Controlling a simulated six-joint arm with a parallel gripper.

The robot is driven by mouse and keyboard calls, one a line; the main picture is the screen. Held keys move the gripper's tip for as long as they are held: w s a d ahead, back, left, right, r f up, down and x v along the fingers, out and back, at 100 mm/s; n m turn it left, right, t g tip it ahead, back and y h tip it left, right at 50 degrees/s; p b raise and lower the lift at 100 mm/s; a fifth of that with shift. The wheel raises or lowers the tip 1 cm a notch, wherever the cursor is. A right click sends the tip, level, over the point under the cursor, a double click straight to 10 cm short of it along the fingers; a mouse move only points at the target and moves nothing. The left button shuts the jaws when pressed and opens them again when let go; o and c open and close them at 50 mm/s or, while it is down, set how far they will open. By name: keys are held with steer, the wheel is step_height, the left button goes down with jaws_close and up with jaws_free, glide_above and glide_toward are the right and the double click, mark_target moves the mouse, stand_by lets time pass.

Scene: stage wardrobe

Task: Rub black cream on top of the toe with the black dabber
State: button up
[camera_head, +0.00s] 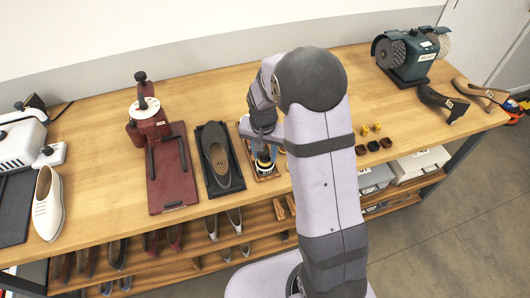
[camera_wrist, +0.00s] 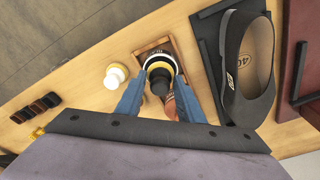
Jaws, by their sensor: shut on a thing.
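My gripper (camera_wrist: 160,92) points down with its two blue fingers either side of the black dabber (camera_wrist: 160,84), shut on its dark knob. The dabber is over a round tin with a pale and yellow rim (camera_wrist: 149,64), standing in a small wooden tray (camera_wrist: 141,51). I cannot tell whether the dabber touches the cream; the tin's inside is mostly hidden. In the head view my gripper (camera_head: 264,148) is above the tray (camera_head: 267,179). The black shoe (camera_head: 217,160) lies on a black mat (camera_head: 209,188) just left of the tray; its toe (camera_wrist: 247,112) also shows in the wrist view.
A white-knobbed dabber (camera_wrist: 115,75) stands beside the tray. Several small dark blocks (camera_head: 373,146) lie to the right of my arm. A red stand (camera_head: 168,172) is left of the shoe mat, and a white shoe (camera_head: 47,205) is farther left. A grinder (camera_head: 410,55) stands at the back right.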

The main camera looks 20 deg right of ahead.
steer(key=shift+f+b, duration=0.5)
steer(key=shift+f, duration=0.25)
stand_by(0.6)
steer(key=shift+r, duration=0.15)
stand_by(0.7)
steer(key=shift+r+p, duration=2.5)
steer(key=shift+r, duration=0.4)
steer(key=shift+r+p, duration=0.55)
steer(key=shift+p, duration=0.3)
steer(key=shift+f, duration=0.3)
steer(key=shift+f+b, duration=2.1)
steer(key=shift+f, duration=0.35)
